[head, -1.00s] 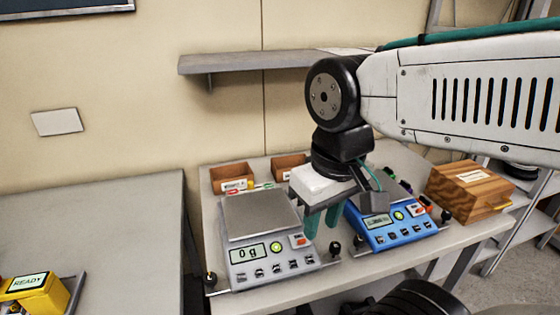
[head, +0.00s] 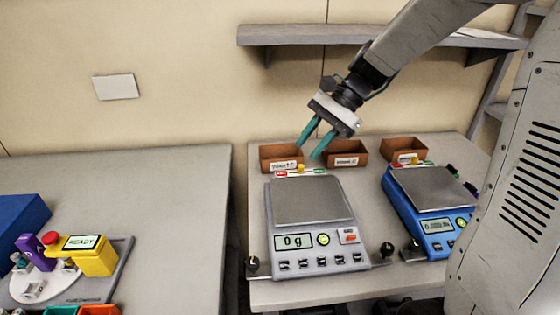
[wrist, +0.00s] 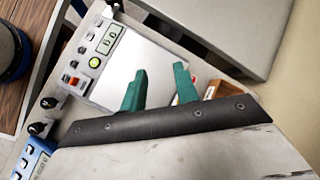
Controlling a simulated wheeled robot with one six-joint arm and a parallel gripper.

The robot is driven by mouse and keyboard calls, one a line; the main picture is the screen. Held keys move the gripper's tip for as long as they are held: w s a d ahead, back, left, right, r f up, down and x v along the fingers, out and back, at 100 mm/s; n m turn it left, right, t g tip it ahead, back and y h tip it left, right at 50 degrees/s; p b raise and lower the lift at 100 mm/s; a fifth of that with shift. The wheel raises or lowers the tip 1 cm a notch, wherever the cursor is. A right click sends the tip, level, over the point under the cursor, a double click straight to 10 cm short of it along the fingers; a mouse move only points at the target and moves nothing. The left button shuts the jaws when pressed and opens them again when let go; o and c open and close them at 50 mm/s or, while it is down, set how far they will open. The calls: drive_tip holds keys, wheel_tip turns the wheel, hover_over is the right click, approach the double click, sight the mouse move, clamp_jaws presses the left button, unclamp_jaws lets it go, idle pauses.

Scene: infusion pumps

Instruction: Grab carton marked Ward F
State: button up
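Three small open brown cartons stand in a row at the back of the right table in the head view. The left carton (head: 268,153) has a white front label that seems to read Ward F, though the print is small. The middle carton (head: 358,148) and right carton (head: 392,144) also have labels I cannot read surely. My gripper (head: 308,151), with two green fingers, is open and empty. It hangs tilted above the row, near the gap between the left and middle cartons. In the wrist view, its fingers (wrist: 158,92) partly hide a brown carton (wrist: 211,90).
A grey scale (head: 310,200) reading 0 g stands in front of the left carton. A blue scale (head: 433,225) stands to its right. A wall shelf (head: 290,36) hangs above the cartons. The left table (head: 180,200) holds a yellow READY device (head: 97,262).

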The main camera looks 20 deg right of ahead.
drive_tip(key=w+d+f+m, duration=0.1)
drive_tip(key=w+f, duration=0.1)
drive_tip(key=w, duration=0.1)
drive_tip(key=w+d+f+m+y, duration=0.1)
drive_tip(key=w+f+m, duration=0.1)
drive_tip(key=w, duration=0.1)
drive_tip(key=w+d+f+m+t+y, duration=0.1)
drive_tip(key=w, duration=0.2)
drive_tip(key=shift+f+m, duration=0.4)
drive_tip(key=w+d+f+m, duration=0.1)
drive_tip(key=w+f, duration=0.1)
drive_tip(key=w+d+f+m+t+y, duration=0.1)
drive_tip(key=w, duration=0.1)
drive_tip(key=w+d+f+m+t+y, duration=0.1)
drive_tip(key=w+f+m, duration=0.1)
drive_tip(key=shift+w+f, duration=0.1)
drive_tip(key=shift+f, duration=0.25)
drive_tip(key=x, duration=0.7)
drive_tip(key=shift+w+a+f, duration=0.1)
drive_tip(key=shift+w+f, duration=0.15)
drive_tip(key=shift+f, duration=0.1)
clamp_jaws()
